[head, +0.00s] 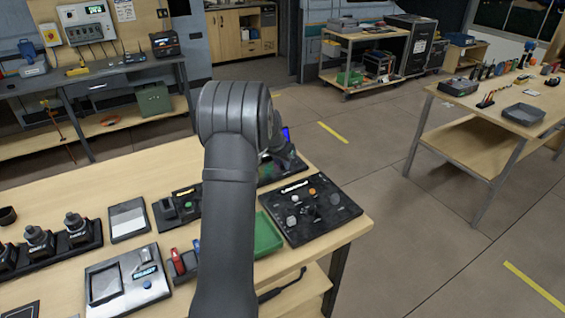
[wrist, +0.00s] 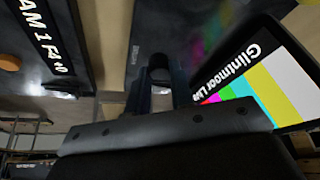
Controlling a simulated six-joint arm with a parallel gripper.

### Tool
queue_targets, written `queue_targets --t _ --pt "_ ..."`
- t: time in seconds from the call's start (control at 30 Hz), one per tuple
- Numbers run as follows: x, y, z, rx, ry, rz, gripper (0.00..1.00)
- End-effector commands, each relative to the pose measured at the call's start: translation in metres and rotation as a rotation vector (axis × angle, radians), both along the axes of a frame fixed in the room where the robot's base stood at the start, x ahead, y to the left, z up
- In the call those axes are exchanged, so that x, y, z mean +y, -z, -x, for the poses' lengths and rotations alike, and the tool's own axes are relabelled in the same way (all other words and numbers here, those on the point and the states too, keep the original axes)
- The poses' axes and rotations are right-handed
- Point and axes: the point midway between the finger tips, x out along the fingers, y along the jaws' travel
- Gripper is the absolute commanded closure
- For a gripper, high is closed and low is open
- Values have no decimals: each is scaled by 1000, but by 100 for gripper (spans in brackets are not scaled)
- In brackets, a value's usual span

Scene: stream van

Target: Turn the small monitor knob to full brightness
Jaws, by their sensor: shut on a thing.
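The small monitor shows in the wrist view with a lit screen (wrist: 262,85) of colour bars and white "Glintmoor" lettering on a black band. In the head view only slivers of it (head: 286,134) show behind my arm. A small dark round knob (wrist: 159,70) sits between my fingertips in the wrist view. My gripper (wrist: 158,80) is shut on this knob, with a finger on either side. The knob's pointer or marking cannot be made out. In the head view my arm hides the fingers and the knob.
A black control panel (head: 308,208) with several knobs lies close to the right of my arm. A green tray (head: 267,236) is beside it. Open floor lies beyond the bench's right edge.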

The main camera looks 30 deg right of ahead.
Motion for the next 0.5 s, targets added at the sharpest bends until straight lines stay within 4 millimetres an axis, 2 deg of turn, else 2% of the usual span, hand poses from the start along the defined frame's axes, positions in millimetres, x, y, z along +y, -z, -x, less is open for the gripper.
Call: queue_targets --t 0.5 --pt "1 0 -4 -1 486 0 100"
